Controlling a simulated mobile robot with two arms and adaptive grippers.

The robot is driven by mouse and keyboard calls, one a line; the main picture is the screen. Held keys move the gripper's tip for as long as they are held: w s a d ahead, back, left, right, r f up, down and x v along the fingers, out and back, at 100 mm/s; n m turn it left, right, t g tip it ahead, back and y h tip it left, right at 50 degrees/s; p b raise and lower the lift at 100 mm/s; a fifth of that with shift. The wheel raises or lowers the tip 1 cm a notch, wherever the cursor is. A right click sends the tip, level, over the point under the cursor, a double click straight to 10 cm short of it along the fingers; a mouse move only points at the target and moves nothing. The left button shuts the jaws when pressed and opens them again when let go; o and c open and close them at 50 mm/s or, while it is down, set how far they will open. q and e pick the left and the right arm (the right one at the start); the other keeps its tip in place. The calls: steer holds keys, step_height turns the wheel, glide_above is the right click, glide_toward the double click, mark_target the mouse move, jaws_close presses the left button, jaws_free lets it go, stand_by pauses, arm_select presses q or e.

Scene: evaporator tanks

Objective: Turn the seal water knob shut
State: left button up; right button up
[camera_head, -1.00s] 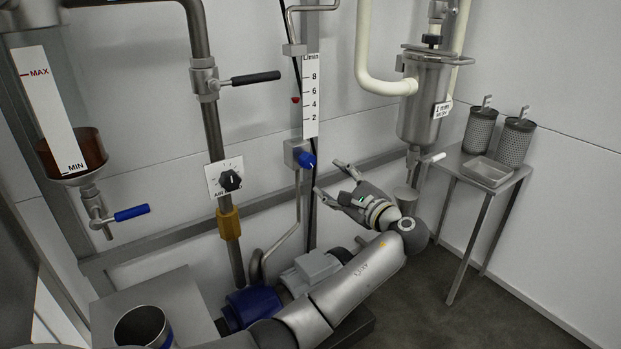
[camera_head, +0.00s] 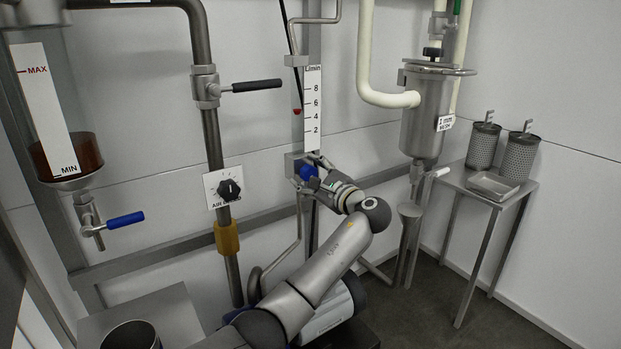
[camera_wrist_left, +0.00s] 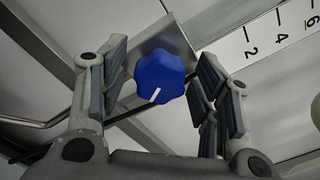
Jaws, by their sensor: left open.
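The seal water knob is a blue lobed knob (camera_head: 308,171) on a grey metal block below the flow scale. In the left wrist view the knob (camera_wrist_left: 159,77) has a white pointer line toward its lower edge. My left gripper (camera_head: 308,176) is open, with one finger on each side of the knob. The wrist view shows the fingers (camera_wrist_left: 162,90) apart, with a gap visible on each side of the knob. In the head view the gripper partly hides the knob. My right gripper is not in view.
The flow scale (camera_head: 313,105) with a red marker stands just above the knob. A black air knob (camera_head: 229,190) on a white plate and a black-handled valve (camera_head: 255,86) are to the left. A steel strainer (camera_head: 428,115) and a side table (camera_head: 457,178) stand right.

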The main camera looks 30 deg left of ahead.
arm_select(q)
steer(key=c, duration=1)
steer(key=shift+c, duration=0.2)
